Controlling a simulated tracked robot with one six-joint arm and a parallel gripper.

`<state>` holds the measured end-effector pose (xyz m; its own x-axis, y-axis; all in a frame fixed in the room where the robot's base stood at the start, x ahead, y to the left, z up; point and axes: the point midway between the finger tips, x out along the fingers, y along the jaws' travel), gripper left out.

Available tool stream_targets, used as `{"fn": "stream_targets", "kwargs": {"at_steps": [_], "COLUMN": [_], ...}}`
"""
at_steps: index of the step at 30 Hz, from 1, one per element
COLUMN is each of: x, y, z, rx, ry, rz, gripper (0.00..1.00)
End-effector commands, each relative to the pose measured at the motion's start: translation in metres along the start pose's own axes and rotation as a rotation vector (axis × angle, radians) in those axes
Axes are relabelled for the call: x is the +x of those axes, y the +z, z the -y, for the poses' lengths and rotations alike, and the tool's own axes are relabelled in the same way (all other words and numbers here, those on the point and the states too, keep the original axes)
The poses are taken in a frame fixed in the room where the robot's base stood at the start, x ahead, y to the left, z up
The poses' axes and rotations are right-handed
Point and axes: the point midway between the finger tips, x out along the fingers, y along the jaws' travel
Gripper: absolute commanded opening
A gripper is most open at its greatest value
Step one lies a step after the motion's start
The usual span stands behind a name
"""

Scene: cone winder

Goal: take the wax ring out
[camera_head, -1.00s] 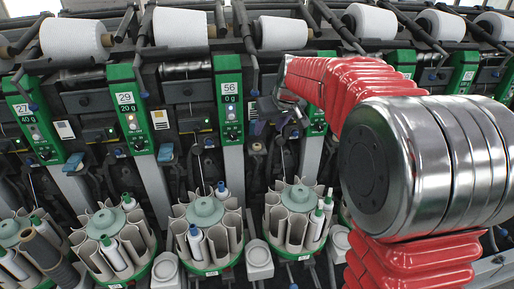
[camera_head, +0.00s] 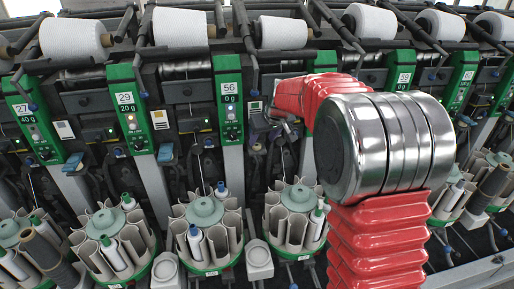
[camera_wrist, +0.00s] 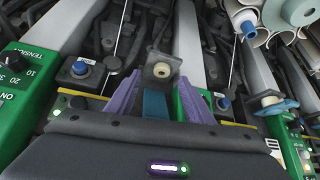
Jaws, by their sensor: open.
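The wax ring (camera_wrist: 162,70) is a small cream ring with a dark centre, seated on a dark bracket in the wrist view. My gripper (camera_wrist: 161,82) has two purple fingers spread apart, one to each side of the ring in the picture. The fingers hold nothing, and I cannot tell how far short of the ring they are. In the head view my gripper (camera_head: 268,130) is small and dark, close to the machine front just right of the green panel marked 56 (camera_head: 229,100). My red arm partly covers that area.
White yarn cones (camera_head: 180,27) line the top of the winder. Round bobbin magazines (camera_head: 206,228) stand along the bottom. In the wrist view, green panels (camera_wrist: 25,85) flank the fingers, with a blue knob (camera_wrist: 80,68) at left and blue-tipped parts (camera_wrist: 268,103) at right.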

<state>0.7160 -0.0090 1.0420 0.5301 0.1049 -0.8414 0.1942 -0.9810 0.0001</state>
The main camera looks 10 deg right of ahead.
Motion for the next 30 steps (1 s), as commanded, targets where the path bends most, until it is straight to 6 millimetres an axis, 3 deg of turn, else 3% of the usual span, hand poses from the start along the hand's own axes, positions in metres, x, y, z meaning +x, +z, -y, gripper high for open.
{"fn": "stream_targets", "kwargs": {"at_steps": [5,17,30], "x": [0.007,0.050,0.052], "y": [0.000,-0.003,-0.003], "z": [0.001,0.004,0.005], "rx": [0.000,0.000,-0.001], "ry": [-0.001,-0.001,-0.001], "rz": [0.002,0.001,0.001], "gripper": [0.48,0.48,0.48]}}
